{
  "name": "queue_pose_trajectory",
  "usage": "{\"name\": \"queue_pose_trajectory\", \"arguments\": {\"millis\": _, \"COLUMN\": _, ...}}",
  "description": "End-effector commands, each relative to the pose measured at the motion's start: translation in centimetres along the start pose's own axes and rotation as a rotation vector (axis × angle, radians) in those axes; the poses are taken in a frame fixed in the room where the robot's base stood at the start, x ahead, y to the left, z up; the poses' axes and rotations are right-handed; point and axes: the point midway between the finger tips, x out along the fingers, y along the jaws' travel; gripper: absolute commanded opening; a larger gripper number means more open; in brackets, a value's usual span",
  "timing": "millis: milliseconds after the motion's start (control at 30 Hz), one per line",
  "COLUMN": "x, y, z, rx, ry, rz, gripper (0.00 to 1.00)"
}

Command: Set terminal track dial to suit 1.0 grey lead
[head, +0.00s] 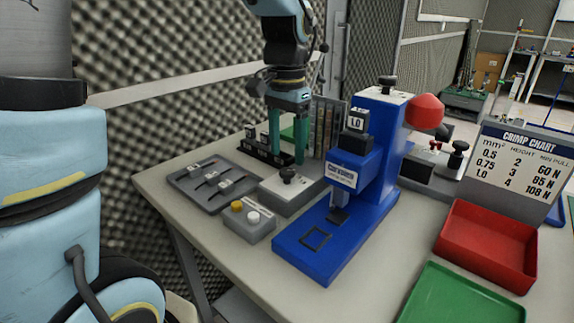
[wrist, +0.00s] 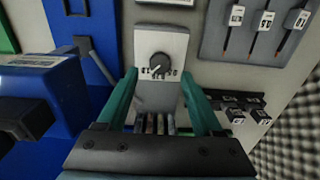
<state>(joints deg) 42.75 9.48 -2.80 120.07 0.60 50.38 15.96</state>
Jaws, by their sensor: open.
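A dark round dial (head: 288,173) sits on a sloped grey box (head: 290,192) left of the blue press (head: 355,190). In the wrist view the dial (wrist: 159,65) has a light pointer line and small marks along its lower side, too small to read surely. My gripper (head: 288,150) is open and empty, its teal fingers pointing down above and behind the box. In the wrist view my fingertips (wrist: 158,78) lie either side of the dial, apart from it. Coloured tracks (head: 328,125) stand behind the box. Several labelled leads lie in a grey tray (head: 193,198).
The crimp chart (head: 522,158) gives height 4 for 1.0. A black rack of small blocks (head: 262,152) stands close left of my fingers. A button box (head: 249,222), red bin (head: 487,245) and green tray (head: 455,298) also stand on the table.

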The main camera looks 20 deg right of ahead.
Motion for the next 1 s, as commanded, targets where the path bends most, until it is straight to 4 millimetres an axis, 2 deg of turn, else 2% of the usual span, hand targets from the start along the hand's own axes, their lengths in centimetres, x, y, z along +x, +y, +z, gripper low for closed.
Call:
{"name": "queue_pose_trajectory", "arguments": {"millis": 100, "x": -2.3, "y": 0.0, "z": -0.1, "rx": 0.000, "ry": 0.005, "rz": -0.001, "gripper": 0.68}}
{"name": "queue_pose_trajectory", "arguments": {"millis": 333, "x": -5.0, "y": 0.0, "z": -0.1, "rx": 0.000, "ry": 0.002, "rz": 0.000, "gripper": 0.68}}
{"name": "queue_pose_trajectory", "arguments": {"millis": 867, "x": -5.3, "y": -0.1, "z": 0.0, "rx": -0.002, "ry": -0.001, "rz": 0.000, "gripper": 0.68}}
{"name": "queue_pose_trajectory", "arguments": {"millis": 967, "x": -4.8, "y": -1.1, "z": 0.7, "rx": -0.043, "ry": 0.003, "rz": -0.001, "gripper": 0.68}}
{"name": "queue_pose_trajectory", "arguments": {"millis": 1000, "x": -4.3, "y": -2.0, "z": 1.4, "rx": -0.080, "ry": 0.006, "rz": -0.002, "gripper": 0.68}}
